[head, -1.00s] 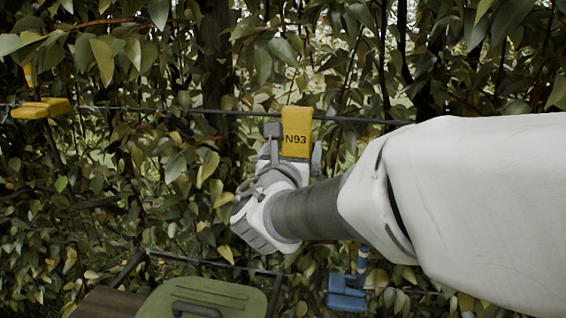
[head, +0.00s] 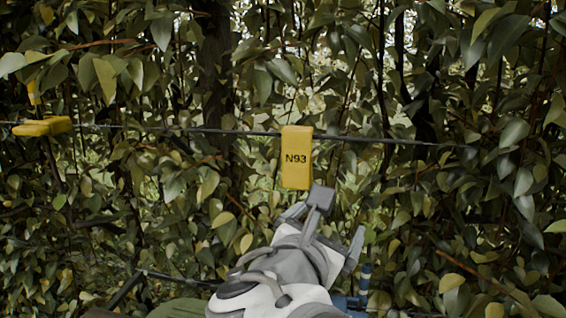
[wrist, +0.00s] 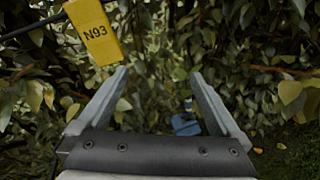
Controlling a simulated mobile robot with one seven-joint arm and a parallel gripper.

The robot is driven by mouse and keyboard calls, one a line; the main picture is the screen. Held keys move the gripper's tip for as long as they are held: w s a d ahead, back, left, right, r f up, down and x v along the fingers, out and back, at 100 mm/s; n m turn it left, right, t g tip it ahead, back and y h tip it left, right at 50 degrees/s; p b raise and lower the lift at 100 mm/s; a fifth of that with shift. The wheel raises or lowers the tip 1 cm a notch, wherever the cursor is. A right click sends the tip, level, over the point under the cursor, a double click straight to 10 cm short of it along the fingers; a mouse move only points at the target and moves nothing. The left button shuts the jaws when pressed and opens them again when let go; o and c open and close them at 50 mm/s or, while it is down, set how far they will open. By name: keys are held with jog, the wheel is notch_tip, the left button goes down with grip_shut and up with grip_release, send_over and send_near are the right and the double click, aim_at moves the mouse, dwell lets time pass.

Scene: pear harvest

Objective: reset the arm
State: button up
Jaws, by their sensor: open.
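My gripper (head: 325,225) is at the lower middle of the head view, just below the yellow N93 tag (head: 297,157). In the wrist view my gripper (wrist: 160,75) has its two grey fingers wide apart, with nothing between them but leaves and a blue thing farther off. The N93 tag (wrist: 93,32) hangs on the wire at the upper left of the wrist view, apart from the fingers. The lower part of my arm is out of the head view.
A wire (head: 380,139) runs across the leafy hedge. Another yellow piece (head: 42,127) is on it at the far left. A blue object (wrist: 186,125) is low among the leaves. A green lid (head: 185,308) shows at the bottom edge, partly cut off.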

jog(key=s+d+f+m+g, duration=0.85)
jog(key=d+m, duration=0.25)
jog(key=m, duration=0.5)
jog(key=shift+s+a+f+m+y, duration=0.25)
jog(key=shift+s+a+m+y, duration=0.6)
jog(key=shift+m, duration=1.1)
jog(key=shift+s+a+f+m+y, duration=0.25)
jog(key=shift+a+m+y, duration=0.2)
jog(key=shift+m+y, duration=1.2)
jog(key=shift+s+a+f+m+y, duration=0.4)
jog(key=shift+a+m+y, duration=0.3)
jog(key=shift+m, duration=1.6)
jog(key=shift+r, duration=0.1)
